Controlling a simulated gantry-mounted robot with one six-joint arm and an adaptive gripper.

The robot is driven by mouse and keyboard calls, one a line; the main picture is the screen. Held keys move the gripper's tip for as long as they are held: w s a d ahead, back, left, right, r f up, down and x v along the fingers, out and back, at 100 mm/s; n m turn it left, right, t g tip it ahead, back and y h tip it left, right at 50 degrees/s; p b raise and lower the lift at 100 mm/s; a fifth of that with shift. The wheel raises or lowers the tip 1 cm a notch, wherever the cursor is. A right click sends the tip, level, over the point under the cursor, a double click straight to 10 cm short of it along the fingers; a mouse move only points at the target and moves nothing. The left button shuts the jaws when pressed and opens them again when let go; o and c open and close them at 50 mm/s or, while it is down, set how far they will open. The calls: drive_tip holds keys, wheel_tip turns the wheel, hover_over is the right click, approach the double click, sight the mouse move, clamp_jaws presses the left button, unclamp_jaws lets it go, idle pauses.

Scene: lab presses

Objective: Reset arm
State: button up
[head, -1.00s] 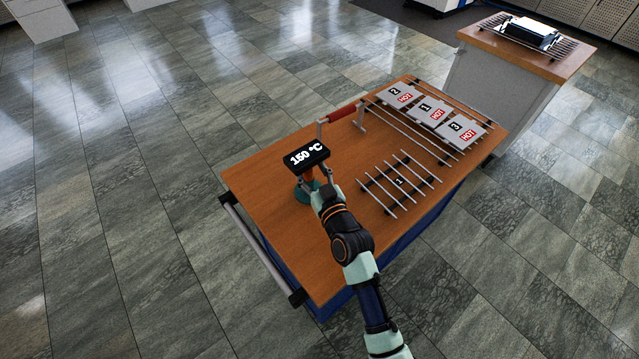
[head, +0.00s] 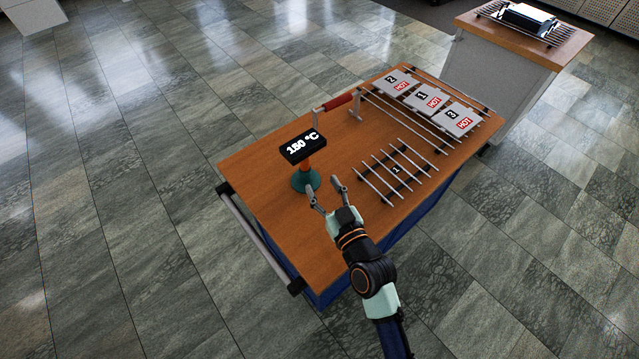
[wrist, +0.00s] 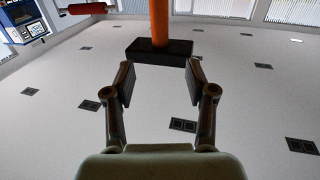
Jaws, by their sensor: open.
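My gripper (head: 323,185) is open and empty over the wooden cart top, just in front of the thermometer. In the wrist view its two fingers (wrist: 160,82) are spread with nothing between them. The thermometer has a black display (head: 303,147) reading 150 °C, an orange stem and a green base (head: 305,180), and stands on the cart. In the wrist view its orange stem (wrist: 159,25) and black head (wrist: 142,49) show upside down beyond the fingertips.
The wooden cart (head: 262,165) carries a rack (head: 397,170) marked 1 to the right. Three grey HOT plates (head: 429,101) lie on a rear rack, with a red-handled bar (head: 338,103) beside it. Another table (head: 480,26) stands at the back right.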

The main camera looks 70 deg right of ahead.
idle(0.3)
drive_tip(key=w+a+r+n+t+y, duration=0.1)
drive_tip(key=w+a+r+n+y, duration=0.25)
drive_tip(key=w+a, duration=0.4)
drive_tip(key=w+a+r+n+t+y, duration=0.15)
drive_tip(key=w+a+y, duration=0.35)
drive_tip(key=a, duration=0.6)
drive_tip(key=s+a+r+n+g+y, duration=0.1)
drive_tip(key=a+r+n+y, duration=0.1)
drive_tip(key=a, duration=0.8)
drive_tip(key=s+a+r+n+g+y, duration=0.1)
drive_tip(key=a+r+n+g+y, duration=0.15)
drive_tip(key=a, duration=0.85)
wheel_tip(320, 180, up, 38)
drive_tip(key=t+p, duration=0.1)
drive_tip(key=p, duration=3.7)
drive_tip(key=shift+w+d+m, duration=0.15)
drive_tip(key=shift+d+m, duration=0.2)
